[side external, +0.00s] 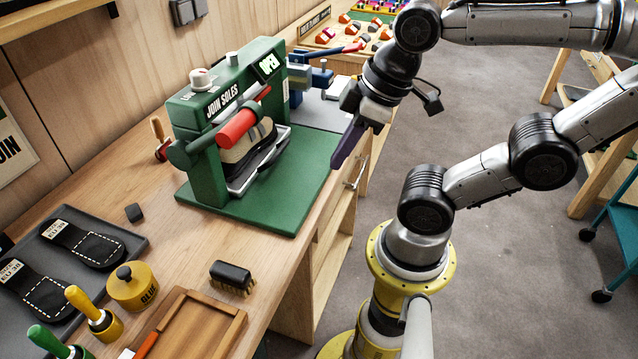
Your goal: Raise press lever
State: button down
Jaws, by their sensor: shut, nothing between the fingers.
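The green press (203,113), marked "JOIN SOLES", stands on its green base plate (315,165) on the wooden bench. Its lever has a red grip (237,127) and runs across the front of the press, tilted up toward the right. A climbing shoe (250,143) sits inside the press, partly hidden by the lever. My gripper (339,163) is shut and empty, pointing down, to the right of the press and apart from the lever.
A blue device (303,78) stands behind the press. Sole pieces on a grey tray (135,243), a yellow glue pot (133,288), a brush (231,277) and a wooden tray (232,325) lie in front.

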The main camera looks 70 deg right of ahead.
jog(key=s+a+f+n+g+y, duration=0.1)
jog(key=a+f+n+g+y, duration=0.45)
jog(key=g+y, duration=0.25)
jog(key=w+d+f+m+t+y, duration=0.3)
jog(key=w+d+m+t+y, duration=0.2)
jog(key=m+t+y, duration=0.3)
jog(key=shift+d+f+m+t+y, duration=0.35)
jog(key=shift+d+m+t, duration=0.35)
jog(key=shift+m+t, duration=0.7)
